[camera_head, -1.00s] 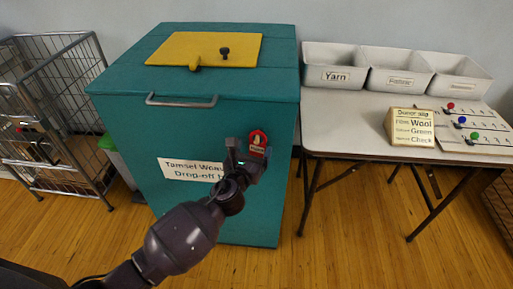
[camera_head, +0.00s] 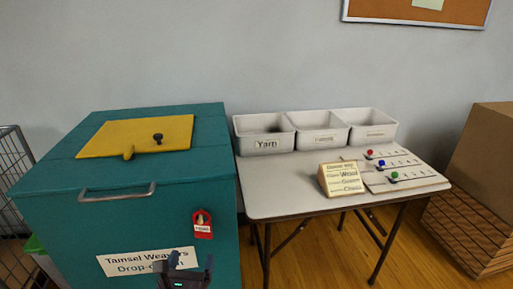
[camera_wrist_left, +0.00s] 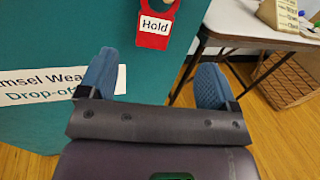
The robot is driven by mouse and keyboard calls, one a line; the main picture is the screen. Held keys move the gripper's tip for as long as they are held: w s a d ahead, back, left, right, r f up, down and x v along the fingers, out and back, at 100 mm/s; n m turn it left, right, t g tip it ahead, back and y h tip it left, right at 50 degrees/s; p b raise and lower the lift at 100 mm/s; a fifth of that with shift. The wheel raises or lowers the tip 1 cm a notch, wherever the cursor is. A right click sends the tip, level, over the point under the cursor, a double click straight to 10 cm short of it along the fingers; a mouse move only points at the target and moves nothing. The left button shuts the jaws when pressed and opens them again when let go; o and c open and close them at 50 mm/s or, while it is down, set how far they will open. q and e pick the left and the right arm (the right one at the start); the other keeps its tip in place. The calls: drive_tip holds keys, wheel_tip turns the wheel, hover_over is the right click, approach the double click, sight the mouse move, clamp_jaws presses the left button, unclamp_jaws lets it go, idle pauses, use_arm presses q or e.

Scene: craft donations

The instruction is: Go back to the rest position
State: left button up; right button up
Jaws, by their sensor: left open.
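My left gripper (camera_head: 182,268) is at the bottom of the head view, in front of the teal drop-off box (camera_head: 130,220). Its two blue-padded fingers are spread apart and empty in the left wrist view (camera_wrist_left: 157,82). A red tag reading "Hold" (camera_wrist_left: 155,22) hangs on the box front ahead of the fingers; it also shows in the head view (camera_head: 202,222), above and right of the gripper, apart from it. The box has a metal handle (camera_head: 117,193) and a yellow lid panel (camera_head: 140,136) with a black knob. My right gripper is not in view.
A white table (camera_head: 290,200) stands to the right, with three grey bins (camera_head: 265,145), a small sign block (camera_head: 340,180) and boards with red, blue and green knobs. A wire cage (camera_head: 12,160) is at left. A brown crate (camera_head: 470,235) is at far right. Wood floor shows below the table.

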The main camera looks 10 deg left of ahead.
use_arm(q)
drive_tip(key=s+a+f+n+g+p, duration=0.1)
drive_tip(key=s+a+n+g+p, duration=0.1)
drive_tip(key=s+n, duration=0.7)
drive_tip(key=s+a+f+n+g+p, duration=0.1)
drive_tip(key=s+n+p, duration=0.3)
drive_tip(key=s+n, duration=0.6)
drive_tip(key=s+a+f+n+g+p, duration=0.1)
drive_tip(key=s+a+n+g, duration=0.3)
drive_tip(key=s+n, duration=0.5)
drive_tip(key=n+p, duration=0.1)
drive_tip(key=n, duration=0.5)
drive_tip(key=shift+s+f+p, duration=0.4)
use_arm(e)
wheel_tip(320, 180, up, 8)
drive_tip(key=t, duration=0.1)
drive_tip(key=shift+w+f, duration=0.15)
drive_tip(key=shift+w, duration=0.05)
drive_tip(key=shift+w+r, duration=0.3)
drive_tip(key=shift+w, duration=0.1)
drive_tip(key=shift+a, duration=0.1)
